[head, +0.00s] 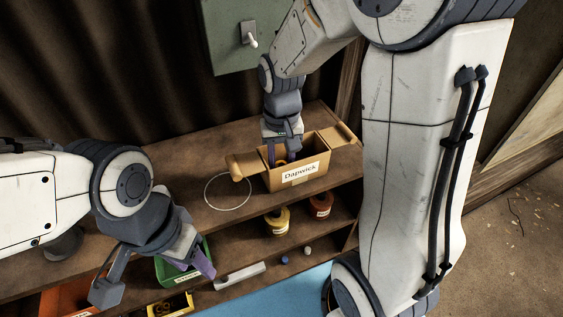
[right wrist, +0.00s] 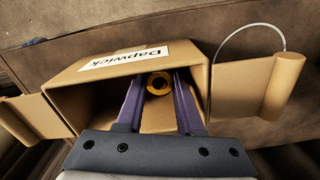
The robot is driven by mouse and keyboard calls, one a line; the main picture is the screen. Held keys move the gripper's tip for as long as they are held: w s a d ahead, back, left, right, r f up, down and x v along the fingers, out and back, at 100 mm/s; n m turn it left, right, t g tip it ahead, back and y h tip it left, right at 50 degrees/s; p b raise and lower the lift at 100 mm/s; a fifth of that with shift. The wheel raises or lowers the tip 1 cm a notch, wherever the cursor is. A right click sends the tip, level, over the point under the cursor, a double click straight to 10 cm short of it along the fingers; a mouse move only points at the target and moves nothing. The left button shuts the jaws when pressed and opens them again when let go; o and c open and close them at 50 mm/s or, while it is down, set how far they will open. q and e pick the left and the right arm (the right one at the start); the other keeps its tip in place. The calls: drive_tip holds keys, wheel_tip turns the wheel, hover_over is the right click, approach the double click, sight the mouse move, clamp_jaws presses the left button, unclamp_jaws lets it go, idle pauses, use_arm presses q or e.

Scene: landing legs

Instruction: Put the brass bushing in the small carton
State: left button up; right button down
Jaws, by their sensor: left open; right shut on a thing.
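The small carton (head: 305,181), labelled "Dapwick", stands open on the upper shelf with its flaps spread; it also shows in the right wrist view (right wrist: 75,88). My right gripper (right wrist: 159,78) reaches down into the carton's opening, its purple fingers shut on the brass bushing (right wrist: 158,93), a yellow ring with a dark hole. In the head view, the bushing shows only as a bit of yellow (head: 282,162) inside the carton. I cannot tell whether it touches the carton floor. My left gripper (head: 155,279) is open and empty at the lower left, away from the carton.
A thin white loop (head: 228,207) lies left of the carton. An amber bottle (head: 278,221) and an orange one (head: 320,206) stand on the lower shelf. A green bin (head: 173,272) and a yellow bin (head: 171,305) are near my left gripper. A grey switch (head: 248,33) is behind.

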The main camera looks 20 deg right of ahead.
drive_tip(key=shift+f+b, duration=0.3)
drive_tip(key=shift+f, duration=0.15)
drive_tip(key=shift+c, duration=2.3)
unclamp_jaws()
drive_tip(key=shift+r, duration=0.1)
wheel_tip(320, 180, up, 7)
drive_tip(key=p, duration=0.6)
drive_tip(key=shift+p, duration=0.4)
